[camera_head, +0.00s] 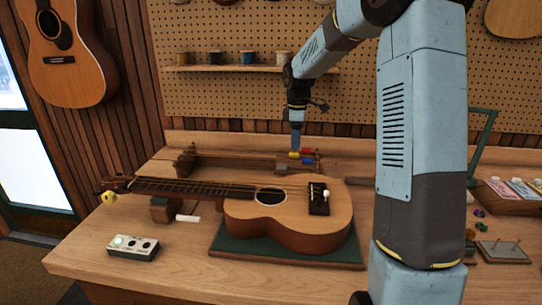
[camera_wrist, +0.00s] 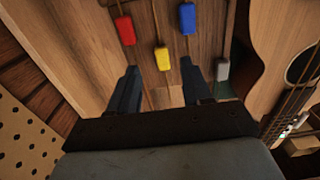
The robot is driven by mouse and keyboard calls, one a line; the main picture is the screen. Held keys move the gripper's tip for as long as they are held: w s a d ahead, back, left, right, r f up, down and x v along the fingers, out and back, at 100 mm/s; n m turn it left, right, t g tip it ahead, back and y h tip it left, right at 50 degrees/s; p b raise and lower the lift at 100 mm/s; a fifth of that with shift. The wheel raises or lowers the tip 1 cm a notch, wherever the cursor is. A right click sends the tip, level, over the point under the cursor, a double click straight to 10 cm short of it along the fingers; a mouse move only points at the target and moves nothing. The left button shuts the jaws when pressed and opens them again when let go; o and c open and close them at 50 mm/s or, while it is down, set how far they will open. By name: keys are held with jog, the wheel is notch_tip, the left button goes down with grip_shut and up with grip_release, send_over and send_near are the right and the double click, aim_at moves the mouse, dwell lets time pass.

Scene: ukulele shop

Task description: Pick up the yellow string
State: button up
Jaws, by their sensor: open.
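The yellow string carries a yellow tag (camera_wrist: 163,58), with a thin line running up from it in the wrist view. In the head view, the yellow tag (camera_head: 294,155) shows just below my gripper (camera_head: 296,143), at the back of the bench. In the wrist view, my gripper (camera_wrist: 160,69) is open, with one dark finger to each side of the yellow tag's line. The yellow tag lies between and slightly beyond the fingertips. I cannot tell the height gap, and no contact is visible.
A ukulele (camera_head: 300,215) lies on a green mat (camera_head: 340,254) in front. A small white box (camera_head: 133,247) sits at the bench's front left.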

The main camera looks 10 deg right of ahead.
aim_at(295, 153)
notch_tip(295, 153, down, 4)
jog(key=shift+a+f, duration=0.1)
grip_shut()
dwell(0.5)
